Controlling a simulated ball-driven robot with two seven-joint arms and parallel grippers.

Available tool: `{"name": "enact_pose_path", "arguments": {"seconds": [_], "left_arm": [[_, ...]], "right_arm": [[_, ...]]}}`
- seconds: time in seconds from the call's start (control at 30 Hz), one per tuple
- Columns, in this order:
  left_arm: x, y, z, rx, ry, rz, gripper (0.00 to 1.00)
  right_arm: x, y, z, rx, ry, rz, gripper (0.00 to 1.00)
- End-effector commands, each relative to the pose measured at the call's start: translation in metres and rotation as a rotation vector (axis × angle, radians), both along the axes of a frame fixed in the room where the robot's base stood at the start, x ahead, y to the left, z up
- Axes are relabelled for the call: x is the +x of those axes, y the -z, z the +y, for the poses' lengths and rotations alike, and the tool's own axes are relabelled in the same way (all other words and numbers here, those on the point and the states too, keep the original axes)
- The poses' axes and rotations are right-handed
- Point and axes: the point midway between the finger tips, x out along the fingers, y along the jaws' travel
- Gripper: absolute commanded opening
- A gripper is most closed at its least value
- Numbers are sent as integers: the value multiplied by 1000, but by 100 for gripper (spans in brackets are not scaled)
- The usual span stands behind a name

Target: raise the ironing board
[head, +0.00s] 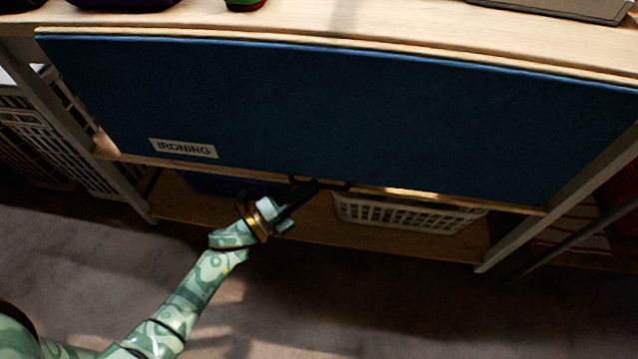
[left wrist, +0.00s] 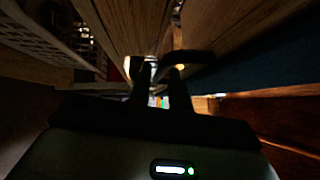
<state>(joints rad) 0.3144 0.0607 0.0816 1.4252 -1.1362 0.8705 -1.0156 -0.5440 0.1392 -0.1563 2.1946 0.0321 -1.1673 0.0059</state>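The ironing board (head: 340,110) is a wide dark blue panel hanging down across the front of a wooden shelf unit, with a label reading IRONING at its lower left. A dark handle (head: 335,184) sits at the middle of its lower edge. My left gripper (head: 312,187) reaches up to this handle from below. In the left wrist view its two dark fingers (left wrist: 156,88) stand apart with light between them. The curved handle (left wrist: 195,56) is just beyond the fingertips, close to the right finger; whether they touch is unclear. My right gripper is not in view.
A white basket (head: 405,213) stands on the lower shelf (head: 330,238) behind the board. More baskets (head: 60,140) are at the left. Wooden legs (head: 545,225) flank the unit. The floor (head: 380,310) in front is clear.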

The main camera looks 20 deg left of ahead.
Motion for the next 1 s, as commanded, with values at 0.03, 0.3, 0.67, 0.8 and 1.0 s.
{"name": "enact_pose_path", "arguments": {"seconds": [0.03,0.3,0.67,0.8,1.0], "left_arm": [[7,1,-4,-3,1,-1,20],[23,-3,-13,-2,0,1,20],[23,-4,-13,-1,0,0,0],[23,-4,-13,-2,0,1,0],[19,-5,-14,-4,0,13,0]], "right_arm": [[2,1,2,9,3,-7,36],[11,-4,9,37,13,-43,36],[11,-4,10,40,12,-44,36],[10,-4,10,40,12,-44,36],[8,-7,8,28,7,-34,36]]}}
